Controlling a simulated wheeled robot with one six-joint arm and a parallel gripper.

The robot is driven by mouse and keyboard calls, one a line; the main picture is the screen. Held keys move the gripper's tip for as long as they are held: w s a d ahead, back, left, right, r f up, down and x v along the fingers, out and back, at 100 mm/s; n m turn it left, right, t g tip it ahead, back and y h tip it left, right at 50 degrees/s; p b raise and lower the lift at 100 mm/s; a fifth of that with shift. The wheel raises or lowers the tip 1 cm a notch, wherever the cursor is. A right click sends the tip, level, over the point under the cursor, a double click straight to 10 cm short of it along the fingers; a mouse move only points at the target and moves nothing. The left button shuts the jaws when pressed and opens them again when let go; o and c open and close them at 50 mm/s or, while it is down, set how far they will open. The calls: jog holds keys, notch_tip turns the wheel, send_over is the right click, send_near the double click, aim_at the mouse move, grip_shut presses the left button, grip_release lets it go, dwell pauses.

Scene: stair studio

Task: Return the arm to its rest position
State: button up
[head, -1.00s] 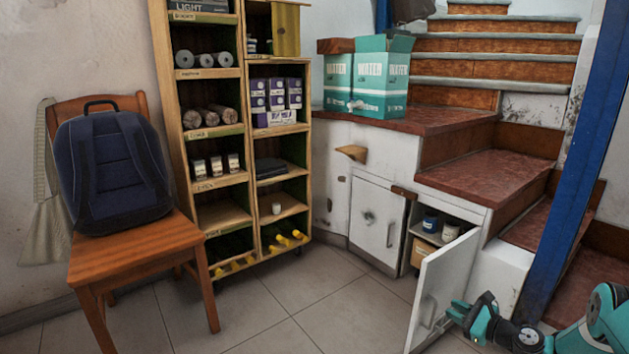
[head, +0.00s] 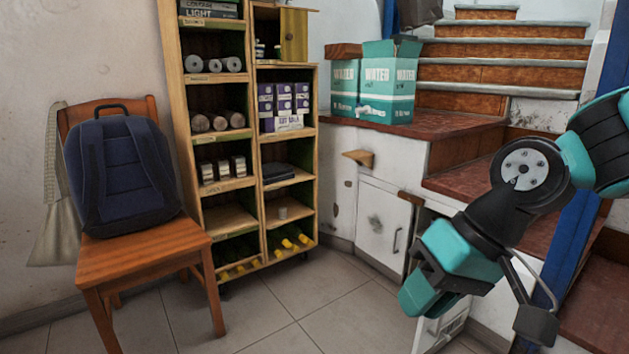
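My arm is raised and bent at the right of the head view, close to the camera. My gripper (head: 432,287) points down and left, in front of the low white cabinet. No object shows in it. Its fingertips overlap in this view, so I cannot tell whether it is open or shut. The open cabinet door (head: 452,326) shows only in part below my gripper. My arm hides most of the open compartment and what stands in it.
A wooden chair (head: 150,253) with a blue backpack (head: 122,175) stands at left. A wooden shelf (head: 243,187) stands behind it. Teal water boxes (head: 390,82) sit on the red landing beside the stairs (head: 497,75). A blue post (head: 572,235) is behind my arm. The tiled floor (head: 300,290) at centre is clear.

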jog(key=s+d+r+n+h+p, duration=0.2)
jog(key=s+n, duration=0.2)
jog(key=s, duration=0.7)
notch_tip(320, 180, up, 36)
jog(key=p, duration=3.5)
jog(key=shift+w+g+p, duration=0.3)
jog(key=shift+p, duration=0.05)
jog(key=shift+f, duration=0.1)
jog(key=shift+w+a, duration=0.1)
